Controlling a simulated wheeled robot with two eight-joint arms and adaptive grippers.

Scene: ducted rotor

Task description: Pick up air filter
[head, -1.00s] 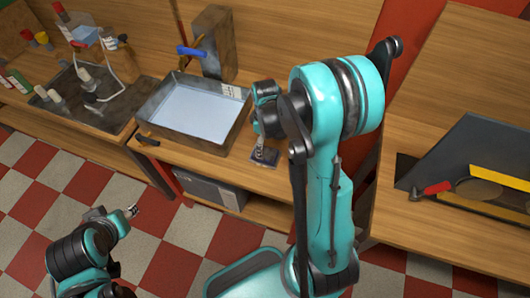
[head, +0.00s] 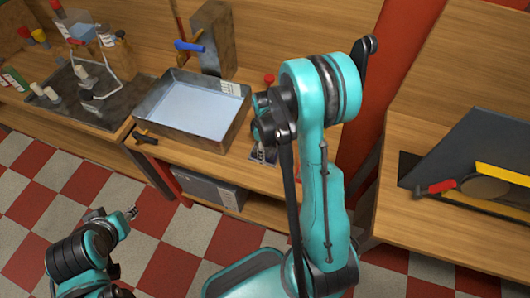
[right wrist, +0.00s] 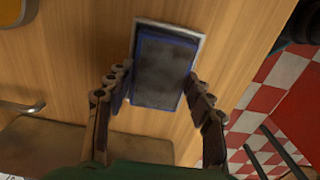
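The air filter looks to be a flat dark-blue rectangular block with a pale edge; it (right wrist: 165,65) lies on the wooden bench in the right wrist view. In the head view only a bit of it (head: 258,157) shows below my right wrist. My right gripper (right wrist: 160,82) has its fingers apart, one along each long side of the block, very close to it. Whether they touch it I cannot tell. In the head view my right gripper (head: 262,150) is small and partly hidden by the arm. My left gripper (head: 132,213) is over the floor, too small to judge.
A metal tray (head: 152,103) stands on the bench left of my right gripper. A dark sink (head: 70,115) with bottles is further left. A grey box (head: 208,190) sits on the shelf below. A second bench (head: 440,150) with a dark panel (head: 470,150) stands at right.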

